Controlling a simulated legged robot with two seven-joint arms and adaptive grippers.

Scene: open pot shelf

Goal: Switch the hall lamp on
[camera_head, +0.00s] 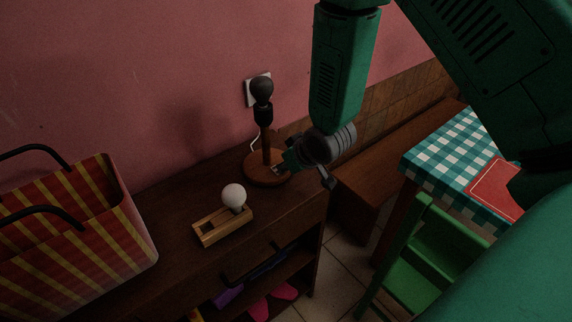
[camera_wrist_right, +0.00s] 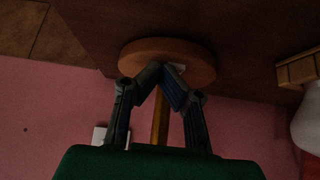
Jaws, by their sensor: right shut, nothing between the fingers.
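The hall lamp stands upright on a dark wooden cabinet, with a round wooden base (camera_head: 262,178), a thin post and a dark, unlit bulb (camera_head: 262,89). My right gripper (camera_head: 280,168) is low beside the post, at the right of the base, with its fingers shut and empty. In the right wrist view the base (camera_wrist_right: 200,60) appears upside down, and the closed fingertips (camera_wrist_right: 160,75) overlap it. A small pale piece, perhaps the switch (camera_wrist_right: 179,68), shows beside the fingertips; I cannot tell whether they touch it. My left gripper is out of view.
A white ball-like bulb (camera_head: 233,197) sits in a wooden holder (camera_head: 222,231) in front of the lamp. A striped bag (camera_head: 130,238) stands at left. A wall outlet (camera_head: 251,95) is behind the lamp. A checkered table (camera_head: 440,153) and green chair (camera_head: 415,280) are at right.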

